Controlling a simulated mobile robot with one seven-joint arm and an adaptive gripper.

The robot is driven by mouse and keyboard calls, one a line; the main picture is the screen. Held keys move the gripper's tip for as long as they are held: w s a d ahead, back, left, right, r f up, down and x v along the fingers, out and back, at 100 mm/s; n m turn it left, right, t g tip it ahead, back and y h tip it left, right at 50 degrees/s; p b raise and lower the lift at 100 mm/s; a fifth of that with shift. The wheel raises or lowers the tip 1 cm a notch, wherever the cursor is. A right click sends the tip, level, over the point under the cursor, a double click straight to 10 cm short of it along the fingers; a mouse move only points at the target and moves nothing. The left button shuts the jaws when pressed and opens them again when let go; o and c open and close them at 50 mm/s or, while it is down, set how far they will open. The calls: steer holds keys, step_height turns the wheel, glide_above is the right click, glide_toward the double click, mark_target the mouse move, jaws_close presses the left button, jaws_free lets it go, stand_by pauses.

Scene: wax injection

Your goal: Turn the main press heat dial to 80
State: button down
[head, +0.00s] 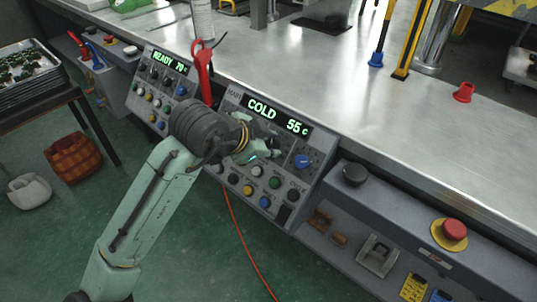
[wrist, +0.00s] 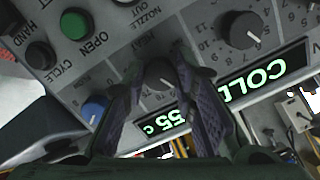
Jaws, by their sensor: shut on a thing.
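The main press panel (head: 239,187) is in the middle of the head view. Its lit display (head: 277,116) reads COLD 55 c in green, and it also shows upside down in the wrist view (wrist: 168,121). The heat dial (wrist: 158,74) is a dark round knob with a pale pointer line, beside the display's number in the wrist view. My gripper (wrist: 160,84) is shut on this dial, one finger on each side. In the head view my gripper (head: 270,149) hides the dial. The dial's scale is largely covered by the fingers.
A blue knob (head: 301,160) sits right of my gripper, and a larger dark dial (wrist: 243,29) has a numbered scale. Buttons, including a green one (wrist: 74,24), lie close by. A red emergency button (head: 454,230) is at right.

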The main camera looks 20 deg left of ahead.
steer(key=m+b, duration=0.1)
steer(key=b, duration=0.1)
steer(key=m+b, duration=0.1)
steer(key=m, duration=0.1)
steer(key=shift+f+m+b, duration=0.3)
steer(key=shift+b, duration=0.1)
steer(key=m+b, duration=0.3)
steer(key=shift+m+t, duration=0.3)
steer(key=m+b, duration=0.5)
steer(key=m, duration=0.1)
steer(key=shift+r+b, duration=0.1)
steer(key=shift+b, duration=0.25)
steer(key=m+b, duration=0.3)
steer(key=m, duration=0.2)
steer(key=shift+d+m+t+b, duration=0.1)
steer(key=shift+m+t+b, duration=0.2)
steer(key=shift+m+t, duration=0.1)
steer(key=shift+r+m+h+b, duration=0.15)
steer(key=shift+m+h+b, duration=0.15)
steer(key=shift+m+b, duration=1.1)
steer(key=shift+m+p, duration=0.45)
steer(key=shift+m, duration=0.15)
steer(key=c, duration=1.3)
jaws_free()
steer(key=shift+r, duration=0.1)
